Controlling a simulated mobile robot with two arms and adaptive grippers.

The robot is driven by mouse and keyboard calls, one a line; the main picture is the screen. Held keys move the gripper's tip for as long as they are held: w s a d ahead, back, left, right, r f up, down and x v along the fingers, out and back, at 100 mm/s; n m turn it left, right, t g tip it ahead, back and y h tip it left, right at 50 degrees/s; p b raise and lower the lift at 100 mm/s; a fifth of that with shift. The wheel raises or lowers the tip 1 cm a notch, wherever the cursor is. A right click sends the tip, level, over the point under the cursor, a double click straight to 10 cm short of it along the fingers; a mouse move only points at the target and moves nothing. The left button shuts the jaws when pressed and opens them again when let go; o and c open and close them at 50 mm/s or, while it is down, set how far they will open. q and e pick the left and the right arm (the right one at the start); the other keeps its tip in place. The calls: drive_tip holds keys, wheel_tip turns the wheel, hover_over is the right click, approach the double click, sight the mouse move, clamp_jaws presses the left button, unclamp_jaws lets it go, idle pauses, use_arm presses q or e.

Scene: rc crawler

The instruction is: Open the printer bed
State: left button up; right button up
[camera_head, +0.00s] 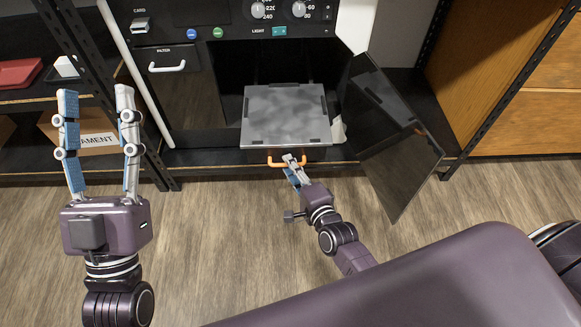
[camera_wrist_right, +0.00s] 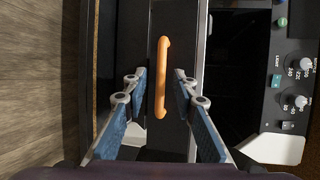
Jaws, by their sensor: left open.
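The printer bed (camera_head: 285,117) is a grey mottled plate inside the black printer chamber in the head view. An orange handle (camera_head: 273,162) sits at its front, below the plate's front edge. The handle also shows in the right wrist view (camera_wrist_right: 162,65). My right gripper (camera_head: 292,162) is at the handle. In the right wrist view its fingers (camera_wrist_right: 160,84) are apart, one on each side of the handle, with gaps between. My left gripper (camera_head: 96,90) is open, empty and raised at the left, away from the bed.
The dark glass printer door (camera_head: 390,145) stands swung open to the right of the bed. Dials and buttons are on the panel (camera_head: 250,20) above. A shelf with a red tray (camera_head: 18,73) and a cardboard box (camera_head: 85,133) is at the left. The wooden floor in front is clear.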

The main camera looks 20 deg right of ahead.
drive_tip(key=shift+s, duration=0.1)
drive_tip(key=v, duration=1.1)
drive_tip(key=shift+s, duration=0.4)
drive_tip(key=shift+r, duration=0.1)
